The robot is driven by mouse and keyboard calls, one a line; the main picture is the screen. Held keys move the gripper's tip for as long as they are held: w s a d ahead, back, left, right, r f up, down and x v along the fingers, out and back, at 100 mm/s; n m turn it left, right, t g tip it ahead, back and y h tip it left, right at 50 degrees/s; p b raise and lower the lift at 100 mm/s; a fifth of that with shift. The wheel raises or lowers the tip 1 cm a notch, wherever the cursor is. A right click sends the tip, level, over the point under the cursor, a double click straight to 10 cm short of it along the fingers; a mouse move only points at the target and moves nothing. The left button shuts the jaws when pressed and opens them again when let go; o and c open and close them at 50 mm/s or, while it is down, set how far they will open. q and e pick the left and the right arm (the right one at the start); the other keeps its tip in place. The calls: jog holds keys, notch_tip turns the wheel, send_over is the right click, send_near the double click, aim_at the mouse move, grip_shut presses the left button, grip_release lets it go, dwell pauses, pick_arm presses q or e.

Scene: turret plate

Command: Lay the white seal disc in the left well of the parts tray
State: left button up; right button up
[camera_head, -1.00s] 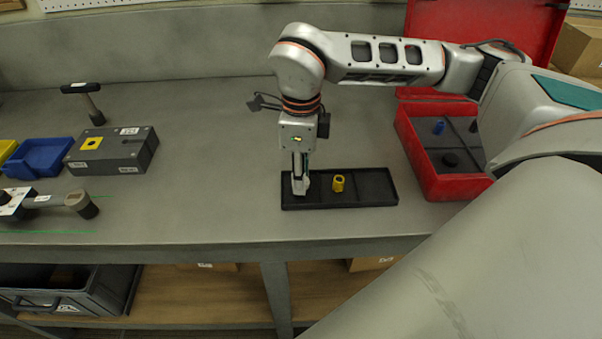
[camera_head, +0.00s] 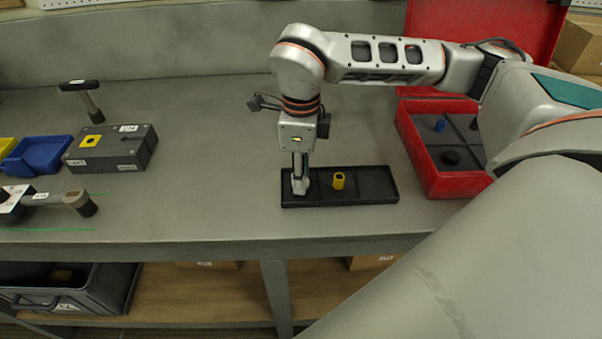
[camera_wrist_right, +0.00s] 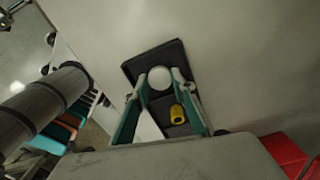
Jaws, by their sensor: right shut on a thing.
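The white seal disc (camera_wrist_right: 160,78) shows in the right wrist view between the fingertips of my right gripper (camera_wrist_right: 160,74), which is shut on it. In the head view my right gripper (camera_head: 300,186) points down at the left well of the black parts tray (camera_head: 367,200). A yellow hollow part (camera_head: 338,181) stands in the tray's middle well and also shows in the wrist view (camera_wrist_right: 178,114). The right well looks empty. My left gripper is not in view.
An open red case (camera_head: 447,186) with a blue part (camera_head: 440,125) and a black round part (camera_head: 450,157) stands right of the tray. At left are a grey block (camera_head: 110,150), a hammer (camera_head: 88,98) and a blue bin (camera_head: 40,155). The bench between is clear.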

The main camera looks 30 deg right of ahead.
jog(key=shift+f, duration=0.35)
dwell(0.6)
dwell(0.3)
jog(key=o, duration=0.9)
notch_tip(320, 180, up, 12)
jog(key=shift+r, duration=0.1)
jog(key=shift+s, duration=0.15)
dwell(0.3)
